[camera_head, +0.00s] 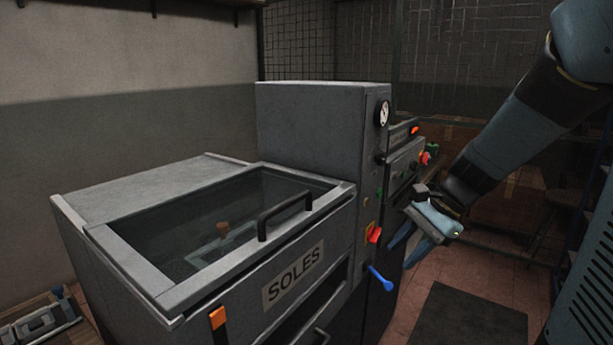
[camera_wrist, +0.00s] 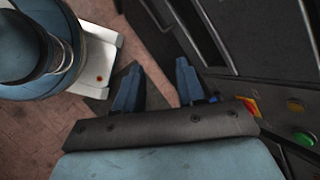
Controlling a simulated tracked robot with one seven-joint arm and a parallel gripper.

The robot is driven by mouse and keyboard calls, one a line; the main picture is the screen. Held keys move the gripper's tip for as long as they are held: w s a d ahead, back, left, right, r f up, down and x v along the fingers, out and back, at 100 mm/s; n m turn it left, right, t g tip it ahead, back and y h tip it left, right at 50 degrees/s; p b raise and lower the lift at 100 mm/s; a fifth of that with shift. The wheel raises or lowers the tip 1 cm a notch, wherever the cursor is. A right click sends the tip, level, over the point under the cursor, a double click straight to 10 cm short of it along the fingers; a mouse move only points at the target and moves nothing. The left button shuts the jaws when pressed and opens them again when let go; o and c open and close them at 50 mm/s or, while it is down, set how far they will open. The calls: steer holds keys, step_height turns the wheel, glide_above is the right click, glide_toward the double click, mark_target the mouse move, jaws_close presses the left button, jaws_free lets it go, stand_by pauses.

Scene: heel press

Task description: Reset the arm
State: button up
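My gripper (camera_head: 408,245) hangs at the end of my arm, in front of the control side of the grey press (camera_head: 310,130). In the head view its blue fingers point down and to the left, close to the red switch (camera_head: 374,234) and the blue-handled lever (camera_head: 381,279). In the wrist view the two blue fingers (camera_wrist: 157,85) stand well apart with nothing between them. I cannot tell from the head view how far the fingers are from the panel.
The press has a closed glass lid with a black handle (camera_head: 285,213) and a SOLES label (camera_head: 293,278). A gauge (camera_head: 383,113) and several buttons are on its side. A dark mat (camera_head: 470,318) lies on the tiled floor. Shelving stands at the right.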

steer(key=s+d+r+n+t+h, duration=0.3)
steer(key=s+r+n+t+h, duration=0.2)
steer(key=s+r+n, duration=0.4)
steer(key=shift+s+d+r+n+h, duration=0.25)
steer(key=shift+s+n+h, duration=0.6)
steer(key=shift+n, duration=0.45)
